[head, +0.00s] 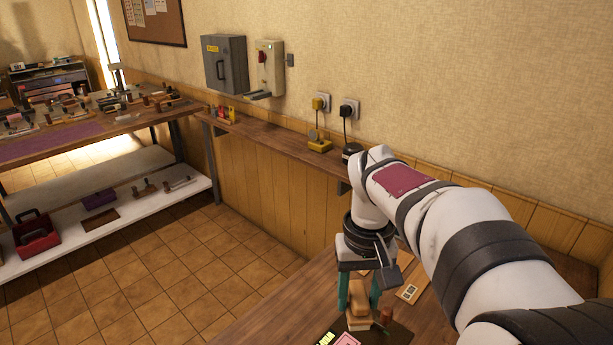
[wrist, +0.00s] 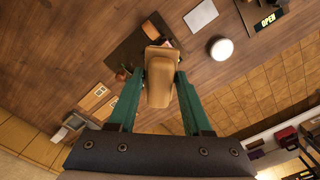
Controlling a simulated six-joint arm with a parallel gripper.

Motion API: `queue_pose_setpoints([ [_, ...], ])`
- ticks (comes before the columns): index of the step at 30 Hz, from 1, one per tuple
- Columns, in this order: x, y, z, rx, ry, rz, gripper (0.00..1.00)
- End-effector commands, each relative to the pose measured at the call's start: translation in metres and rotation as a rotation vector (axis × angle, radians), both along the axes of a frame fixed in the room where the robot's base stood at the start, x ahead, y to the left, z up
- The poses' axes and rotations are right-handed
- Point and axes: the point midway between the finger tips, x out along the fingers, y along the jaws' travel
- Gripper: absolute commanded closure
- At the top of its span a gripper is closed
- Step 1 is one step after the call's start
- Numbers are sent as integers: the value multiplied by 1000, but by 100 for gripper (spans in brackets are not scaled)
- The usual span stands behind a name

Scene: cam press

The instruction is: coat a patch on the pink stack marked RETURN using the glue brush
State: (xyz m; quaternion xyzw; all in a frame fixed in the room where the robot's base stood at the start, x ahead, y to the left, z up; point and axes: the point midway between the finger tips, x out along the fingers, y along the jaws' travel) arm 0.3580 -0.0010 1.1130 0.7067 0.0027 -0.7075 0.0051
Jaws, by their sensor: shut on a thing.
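My gripper (head: 359,298) has its two teal fingers closed on a tan, wooden-looking block, which I take to be the glue brush (head: 357,310). In the wrist view the glue brush (wrist: 158,88) sits between the fingers, its wider end away from the palm. Its bristles cannot be made out. A pink stack (head: 347,340) shows at the bottom edge of the head view, close to the gripper. In the wrist view only a small pinkish part (wrist: 174,43) shows beside the brush. The word RETURN cannot be read in either view.
A dark mat (head: 398,336) lies on the wooden table under the gripper. A reddish-brown upright piece (head: 386,315) stands close to the brush. A framed card (head: 410,291) lies to the right. The wrist view also shows a round white thing (wrist: 220,48) and an OPEN sign (wrist: 268,20).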

Motion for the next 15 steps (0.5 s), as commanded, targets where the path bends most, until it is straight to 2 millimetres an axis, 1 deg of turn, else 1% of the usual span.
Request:
queue_pose_setpoints([
  [1,8,1,-21,-1,12,11,95],
  [2,14,2,-35,-2,13,18,95],
  [3,21,3,-54,-2,13,27,95],
  [6,34,6,-93,0,9,42,95],
  [7,37,7,-102,0,8,45,95],
  [9,41,8,-117,1,3,48,95],
  [10,42,8,-121,2,2,49,95],
  [12,43,9,-127,2,0,51,95],
  [15,44,9,-130,2,-1,51,95],
])
